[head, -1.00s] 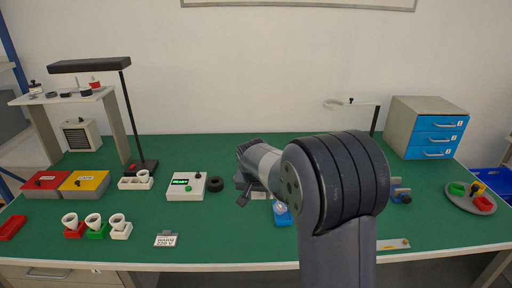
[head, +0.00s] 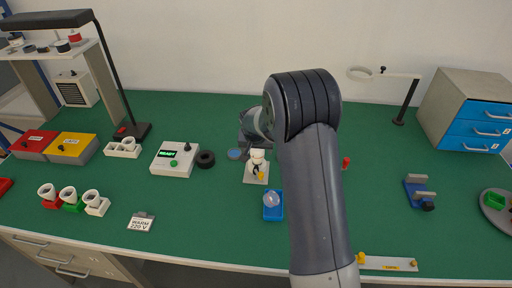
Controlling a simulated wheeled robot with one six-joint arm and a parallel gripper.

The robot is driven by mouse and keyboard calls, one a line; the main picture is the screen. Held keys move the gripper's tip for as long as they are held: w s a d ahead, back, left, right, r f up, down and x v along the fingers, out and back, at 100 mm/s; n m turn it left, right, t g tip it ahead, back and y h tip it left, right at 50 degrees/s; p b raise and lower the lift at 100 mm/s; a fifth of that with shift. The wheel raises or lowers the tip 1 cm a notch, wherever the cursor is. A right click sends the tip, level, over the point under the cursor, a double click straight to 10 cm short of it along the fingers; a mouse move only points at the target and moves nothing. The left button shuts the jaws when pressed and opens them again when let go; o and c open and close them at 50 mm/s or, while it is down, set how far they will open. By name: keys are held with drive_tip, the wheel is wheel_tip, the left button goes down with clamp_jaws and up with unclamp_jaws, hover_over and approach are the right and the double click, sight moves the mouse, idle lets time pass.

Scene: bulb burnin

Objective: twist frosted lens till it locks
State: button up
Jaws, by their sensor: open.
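A pale, translucent dome (head: 271,198), which looks like the frosted lens, sits in a small blue holder (head: 273,214) near the middle of the bench. Behind it, a small white fixture (head: 257,157) with dark and yellow parts stands on a pale base plate (head: 249,179). My gripper (head: 254,142) is open at the end of my arm, close to the top of the white fixture. It is apart from the dome. My arm partly hides the gripper, and I cannot tell whether its fingers touch the fixture.
A white box with a green READY display (head: 176,159) and a black ring (head: 205,159) stand left of the fixture. A blue disc (head: 234,154) lies beside it. A blue clamp (head: 419,190) and blue drawers (head: 484,127) are at right.

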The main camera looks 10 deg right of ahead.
drive_tip(key=c, duration=1)
drive_tip(key=shift+f+m+b, duration=0.15)
drive_tip(key=shift+m+b, duration=0.25)
drive_tip(key=shift+b, duration=0.3)
drive_tip(key=shift+m+g+h+b, duration=0.3)
drive_tip(key=shift+m+h+b, duration=0.3)
drive_tip(key=shift+m+b, duration=0.65)
drive_tip(key=shift+a+b, duration=0.1)
drive_tip(key=shift+b, duration=0.2)
drive_tip(key=shift+m+h+b, duration=0.3)
drive_tip(key=shift+m+b, duration=0.4)
drive_tip(key=shift+m, duration=0.05)
drive_tip(key=o, duration=1)
drive_tip(key=shift+w, duration=0.1)
